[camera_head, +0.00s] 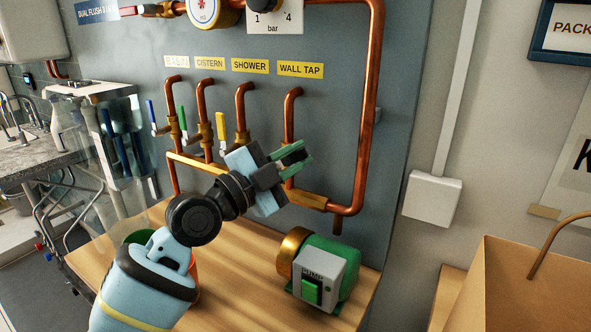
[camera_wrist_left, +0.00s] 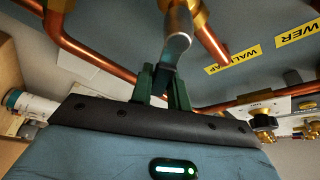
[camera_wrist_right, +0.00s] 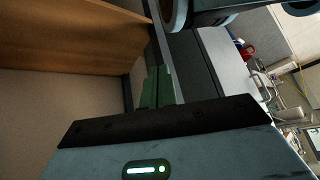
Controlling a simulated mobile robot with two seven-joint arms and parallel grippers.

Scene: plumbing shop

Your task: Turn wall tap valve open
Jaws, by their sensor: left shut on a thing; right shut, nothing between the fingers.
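The WALL TAP label (camera_head: 300,70) sits above a copper pipe (camera_head: 290,108) on the grey panel; the label is also in the left wrist view (camera_wrist_left: 232,60). My left gripper (camera_head: 296,158) is in front of that pipe and covers its valve in the head view. In the left wrist view my left gripper (camera_wrist_left: 163,88) is shut on the wall tap valve lever (camera_wrist_left: 178,38), a silvery lever with a dark end between the green fingers. My right gripper (camera_wrist_right: 158,88) shows only in the right wrist view, shut and empty.
Blue (camera_head: 151,112), green (camera_head: 183,122) and yellow (camera_head: 221,128) valve levers stand left of my left gripper. A green pump (camera_head: 325,270) is on the wooden bench (camera_head: 235,290) below.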

